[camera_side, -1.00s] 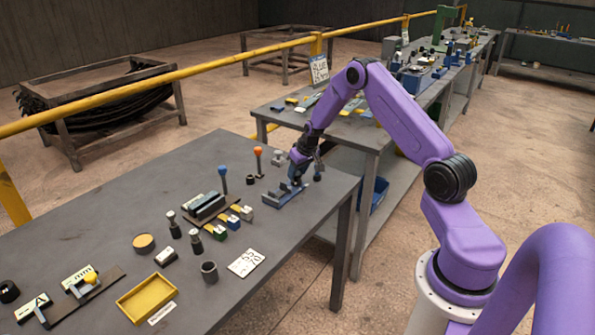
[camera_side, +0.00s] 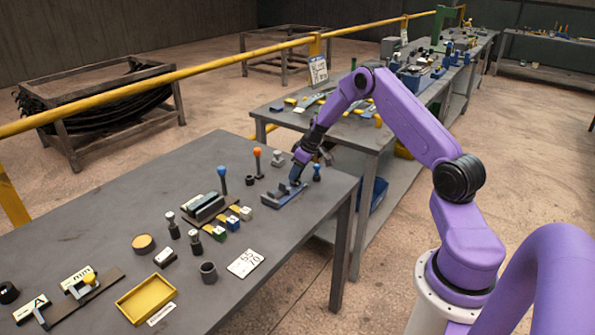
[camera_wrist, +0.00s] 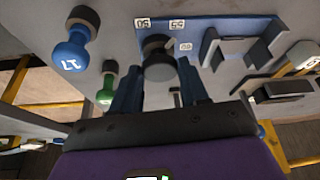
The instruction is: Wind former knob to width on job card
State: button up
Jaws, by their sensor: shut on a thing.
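The former knob (camera_wrist: 157,60) is a dark round knob on a blue base plate (camera_wrist: 228,28) in the wrist view. White labels reading 50, 55 and 60 sit around it. My gripper (camera_wrist: 159,67) is shut on the knob, one finger on each side. Grey former blocks (camera_wrist: 240,47) stand on the plate to the right. In the side view the blue former (camera_side: 281,196) is at the table's far right end, with my gripper (camera_side: 297,181) over its right end. The job card (camera_side: 245,263) lies flat nearer the front edge, showing 55 and 70.
In the side view, blue-topped (camera_side: 222,171) and orange-topped (camera_side: 257,153) levers stand left of the former. A yellow tray (camera_side: 147,298) lies at front left.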

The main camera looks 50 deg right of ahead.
dwell(0.3)
jog(key=o, duration=1)
jog(key=v, duration=1.7)
jog(key=shift+s+d+r, duration=0.1)
jog(key=shift+s+r, duration=0.05)
jog(key=shift+r, duration=0.05)
jog(key=shift+o, duration=0.2)
